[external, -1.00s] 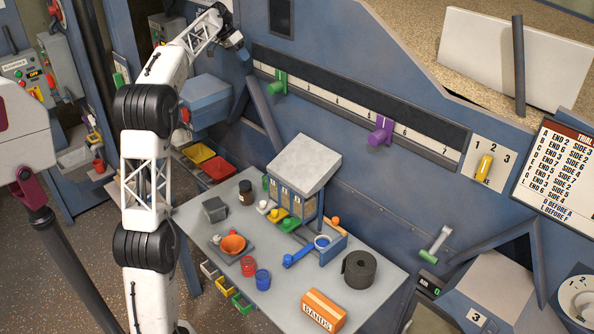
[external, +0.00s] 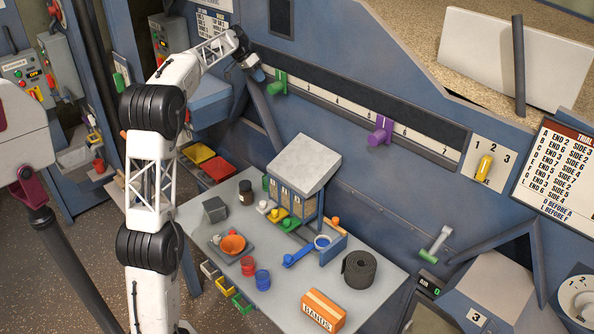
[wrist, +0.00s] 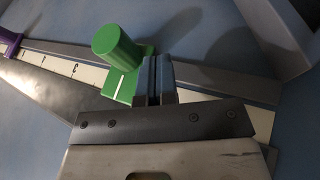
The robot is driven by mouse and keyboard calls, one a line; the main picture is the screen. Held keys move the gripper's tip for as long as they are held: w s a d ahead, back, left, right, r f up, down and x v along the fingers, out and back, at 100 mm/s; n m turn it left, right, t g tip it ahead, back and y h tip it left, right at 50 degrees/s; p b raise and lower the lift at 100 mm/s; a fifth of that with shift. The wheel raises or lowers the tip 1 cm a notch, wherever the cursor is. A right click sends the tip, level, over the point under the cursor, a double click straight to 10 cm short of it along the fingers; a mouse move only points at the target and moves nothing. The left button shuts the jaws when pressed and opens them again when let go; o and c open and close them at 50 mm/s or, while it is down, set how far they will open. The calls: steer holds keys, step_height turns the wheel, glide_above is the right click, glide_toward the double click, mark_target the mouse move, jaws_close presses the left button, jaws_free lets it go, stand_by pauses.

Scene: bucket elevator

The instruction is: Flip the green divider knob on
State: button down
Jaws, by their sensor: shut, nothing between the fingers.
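The green divider knob (external: 280,82) sits at the left end of the numbered scale on the blue wall. In the wrist view the green knob (wrist: 119,54) is a round peg on a flat green base with a white line. My gripper (external: 258,75) is just left of the knob in the external view. In the wrist view my gripper (wrist: 157,62) is shut and empty, its fingertips close beside the knob's base. I cannot tell whether they touch it.
A purple knob (external: 380,131) sits farther right on the same scale (external: 340,107). A yellow handle (external: 485,167) is on a plate numbered 1 to 3. Below, a grey table (external: 215,284) holds a hopper, cups and a bands box. A slanted dark bar (external: 266,125) stands below my gripper.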

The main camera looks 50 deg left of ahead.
steer(key=shift+d+f, duration=0.15)
steer(key=shift+d, duration=0.75)
steer(key=shift+d+f, duration=0.1)
steer(key=shift+d, duration=0.8)
steer(key=shift+d, duration=0.1)
steer(key=d, duration=2.3)
steer(key=shift+a, duration=0.1)
steer(key=s+a+r, duration=0.3)
steer(key=a+r, duration=0.5)
steer(key=r, duration=0.1)
steer(key=shift+s+a+r, duration=0.15)
steer(key=shift+s, duration=0.15)
